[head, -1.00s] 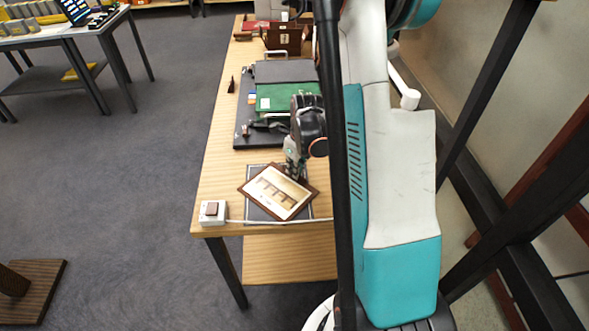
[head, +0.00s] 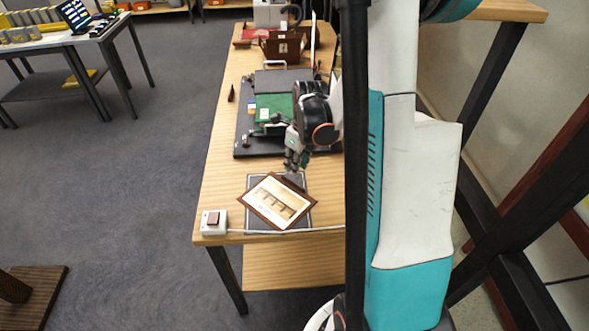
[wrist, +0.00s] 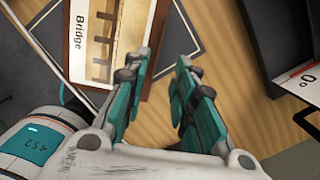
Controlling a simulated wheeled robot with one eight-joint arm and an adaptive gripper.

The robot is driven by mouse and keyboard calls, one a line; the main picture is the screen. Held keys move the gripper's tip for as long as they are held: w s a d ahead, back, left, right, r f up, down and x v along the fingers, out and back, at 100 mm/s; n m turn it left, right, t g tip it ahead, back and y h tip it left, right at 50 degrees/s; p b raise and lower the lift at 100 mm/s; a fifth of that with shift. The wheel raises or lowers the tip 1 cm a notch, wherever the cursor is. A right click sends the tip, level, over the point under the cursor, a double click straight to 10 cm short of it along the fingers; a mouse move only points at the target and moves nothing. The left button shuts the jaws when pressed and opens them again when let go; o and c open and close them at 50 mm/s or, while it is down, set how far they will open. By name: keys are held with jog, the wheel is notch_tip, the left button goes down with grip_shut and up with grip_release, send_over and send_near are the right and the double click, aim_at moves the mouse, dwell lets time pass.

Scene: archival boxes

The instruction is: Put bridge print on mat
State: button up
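The bridge print (head: 277,202) is a framed sepia picture in a brown wooden frame, lying turned at an angle over the dark, pale-lined mat (head: 254,220) at the table's near end. Its corners reach past the mat's left and right edges. In the wrist view the print (wrist: 118,40) shows partly, with "Bridge" on its white border. My gripper (head: 296,165) is just beyond the print's far right edge.
A white switch box (head: 213,221) sits at the table's near left corner, with a pale cable along the near edge. Beyond my gripper is a dark board (head: 243,143) with a green folder (head: 275,105). A brown box (head: 284,47) stands farther back.

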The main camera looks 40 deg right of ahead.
jog(key=shift+s+d+r+p, duration=0.15)
jog(key=shift+r+p, duration=0.1)
jog(key=shift+r, duration=0.8)
jog(key=shift+s+a+r+p, duration=0.1)
jog(key=shift+s+r+p, duration=0.1)
jog(key=shift+r, duration=0.8)
